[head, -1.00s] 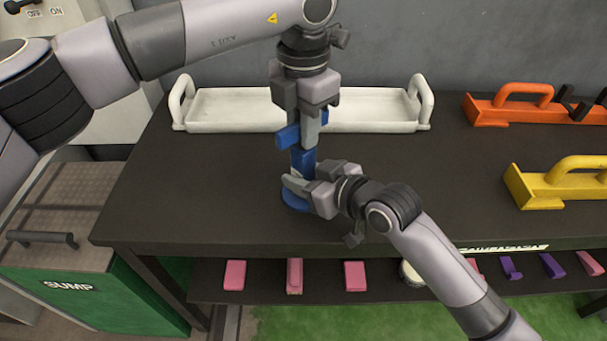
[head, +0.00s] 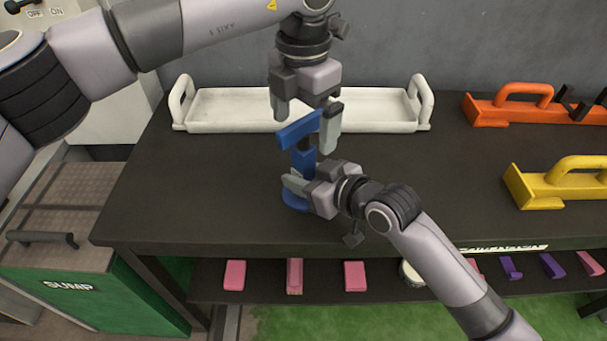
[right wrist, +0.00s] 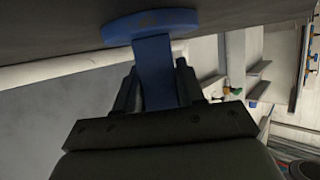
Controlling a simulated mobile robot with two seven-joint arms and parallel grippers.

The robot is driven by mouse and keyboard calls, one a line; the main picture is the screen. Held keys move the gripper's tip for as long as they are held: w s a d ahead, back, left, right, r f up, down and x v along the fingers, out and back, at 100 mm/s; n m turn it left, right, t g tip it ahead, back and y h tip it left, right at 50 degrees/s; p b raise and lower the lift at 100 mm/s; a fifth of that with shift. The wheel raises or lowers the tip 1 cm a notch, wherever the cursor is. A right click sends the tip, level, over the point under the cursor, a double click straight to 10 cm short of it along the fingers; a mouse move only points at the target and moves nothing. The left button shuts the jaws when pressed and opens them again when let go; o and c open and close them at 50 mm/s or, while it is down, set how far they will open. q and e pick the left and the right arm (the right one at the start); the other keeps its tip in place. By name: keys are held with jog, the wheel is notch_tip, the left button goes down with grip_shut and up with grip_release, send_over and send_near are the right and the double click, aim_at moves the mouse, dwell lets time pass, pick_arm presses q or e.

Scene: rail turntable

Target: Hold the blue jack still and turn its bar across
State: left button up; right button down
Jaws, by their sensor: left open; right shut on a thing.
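The blue jack stands upright on the dark table, with a round base (head: 294,200), a post (head: 303,160) and a bar (head: 299,131) on top. The bar slants, its left end lower and nearer in the head view. My right gripper (head: 297,185) is shut on the post just above the base. In the right wrist view the post (right wrist: 155,75) runs between the fingers, with the round base (right wrist: 150,25) beyond. My left gripper (head: 305,122) is open above the jack, its fingers apart on either side of the bar. Contact with the bar cannot be told.
A white tray (head: 240,127) with two handles lies behind the jack. An orange tool (head: 520,112) and a yellow tool (head: 560,190) lie at the right. Pink blocks (head: 235,275) sit on the shelf below. The table's left part is clear.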

pick_arm(q)
jog(key=shift+r, duration=3.25)
pick_arm(e)
jog(key=shift+s+f, duration=0.1)
jog(key=shift+f, duration=0.3)
jog(key=c, duration=0.6)
grip_release()
jog(key=shift+r, duration=0.15)
jog(key=shift+d+r, duration=0.1)
jog(key=shift+d, duration=0.05)
jog(key=v, duration=1.1)
jog(key=shift+s+d+r, duration=0.2)
jog(key=shift+s, duration=0.05)
